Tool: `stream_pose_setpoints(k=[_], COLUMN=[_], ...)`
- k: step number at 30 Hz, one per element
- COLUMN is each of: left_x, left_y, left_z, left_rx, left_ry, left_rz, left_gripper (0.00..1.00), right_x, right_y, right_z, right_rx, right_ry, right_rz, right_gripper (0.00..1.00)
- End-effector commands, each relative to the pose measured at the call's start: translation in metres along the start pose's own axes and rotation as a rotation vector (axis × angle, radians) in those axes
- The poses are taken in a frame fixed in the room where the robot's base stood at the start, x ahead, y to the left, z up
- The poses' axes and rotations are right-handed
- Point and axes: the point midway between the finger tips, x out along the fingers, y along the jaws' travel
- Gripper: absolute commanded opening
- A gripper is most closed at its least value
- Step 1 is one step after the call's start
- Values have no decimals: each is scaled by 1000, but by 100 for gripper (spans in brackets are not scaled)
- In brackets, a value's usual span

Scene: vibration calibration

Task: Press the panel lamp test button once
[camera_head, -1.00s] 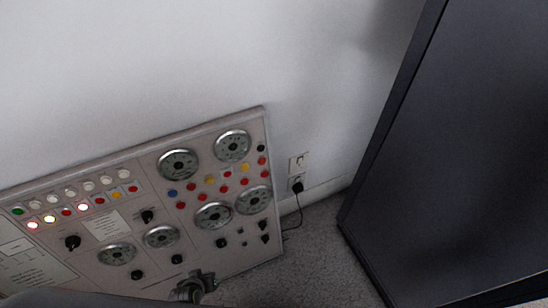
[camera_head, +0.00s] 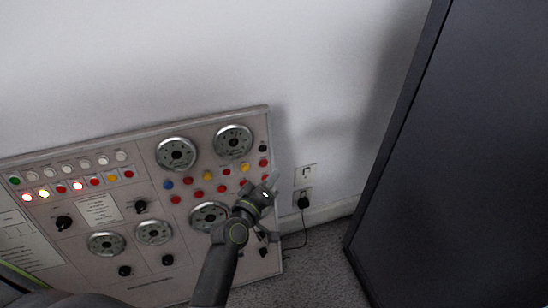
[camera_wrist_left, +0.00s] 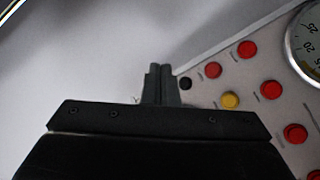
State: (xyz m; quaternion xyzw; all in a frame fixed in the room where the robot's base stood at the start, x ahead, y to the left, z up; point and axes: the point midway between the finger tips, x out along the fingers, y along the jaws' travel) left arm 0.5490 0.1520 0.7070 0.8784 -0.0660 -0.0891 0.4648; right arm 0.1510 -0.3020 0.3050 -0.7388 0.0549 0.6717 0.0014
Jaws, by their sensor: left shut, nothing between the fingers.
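The control panel (camera_head: 100,155) leans against the wall with rows of coloured buttons, dials and knobs. Several red buttons and a yellow button (camera_wrist_left: 230,100) show in the left wrist view, with a small black button (camera_wrist_left: 185,83) at the panel's edge. I cannot read which one is the lamp test button. My left gripper (camera_head: 272,183) is over the panel's right edge, below the black button in the head view (camera_head: 263,148). It is shut and empty. In the left wrist view its fingertips (camera_wrist_left: 160,72) lie just left of the black button; contact cannot be told.
A dark cabinet (camera_head: 450,160) stands on the right. A wall socket (camera_head: 304,175) with a black plug and cable is just right of the panel. Grey carpet (camera_head: 320,262) lies between them. The white wall (camera_head: 200,50) above is clear.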

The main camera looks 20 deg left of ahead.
Motion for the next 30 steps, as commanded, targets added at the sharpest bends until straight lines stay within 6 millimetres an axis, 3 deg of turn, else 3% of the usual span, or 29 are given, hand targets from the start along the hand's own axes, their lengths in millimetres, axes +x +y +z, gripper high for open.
stream_pose_setpoints(k=[5, 17, 30], left_x=[0, 4, 43], left_y=[10, 8, -22], left_z=[-5, -8, -36], left_rx=[-15, -12, -9], left_ry=[14, 13, 13], left_rz=[25, 25, 23], left_gripper=[0, 0, 0], right_x=[1, 1, -4], right_y=[-1, 0, -3], right_z=[-1, 0, -9], right_rx=[1, 1, 7], right_ry=[-2, -1, 3], right_rz=[-1, 0, -6], right_gripper=[66, 66, 66])
